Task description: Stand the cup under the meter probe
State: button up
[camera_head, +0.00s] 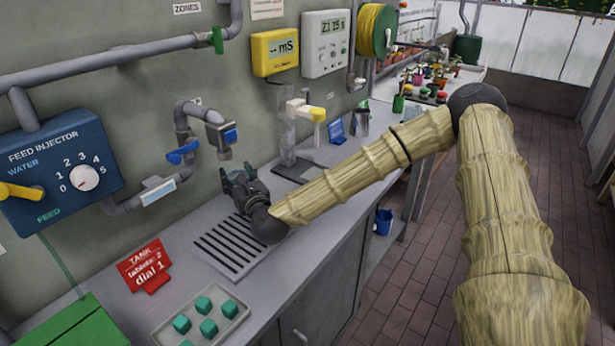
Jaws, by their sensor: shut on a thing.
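My gripper (237,183) is low over the slotted drain plate (232,246), just below the tap (220,138). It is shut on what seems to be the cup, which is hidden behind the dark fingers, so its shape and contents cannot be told. The yellow mS meter (274,52) hangs on the wall to the right. Below it, a probe with a white and yellow head (313,112) is on a clear stand with a dark base (299,170). The stand is right of my gripper and farther along the counter.
A red sign (144,265) and a tray (165,332) of green cubes are at the near left. A blue sign (336,131) and a metal can (362,119) stand beyond the probe. The blue feed injector (58,165) is on the wall. My arm crosses the counter's front edge.

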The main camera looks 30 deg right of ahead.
jog(key=s+d+f+h, duration=0.1)
jog(key=s+d, duration=0.4)
jog(key=d, duration=0.3)
jog(key=s+d+m+b, duration=0.1)
jog(key=s+d, duration=0.4)
jog(key=d, duration=0.4)
jog(key=s+d+f+h, duration=0.1)
jog(key=s+d, duration=0.5)
jog(key=d, duration=0.2)
jog(key=w, duration=0.5)
jog(key=w+d+p, duration=0.1)
jog(key=w, duration=0.4)
jog(key=w+d+p, duration=0.1)
jog(key=w, duration=0.5)
jog(key=shift+r, duration=0.25)
jog(key=shift+w+d+f+p, duration=0.1)
jog(key=shift+w+f+p, duration=0.15)
jog(key=shift+w, duration=0.3)
jog(key=shift+w+d+f+p, duration=0.1)
jog(key=shift+w+f+p, duration=0.15)
jog(key=shift+w, duration=0.3)
jog(key=shift+s+f, duration=0.1)
jog(key=shift+f, duration=0.25)
jog(key=shift+f, duration=0.15)
jog(key=o, duration=1.2)
jog(key=shift+c, duration=0.2)
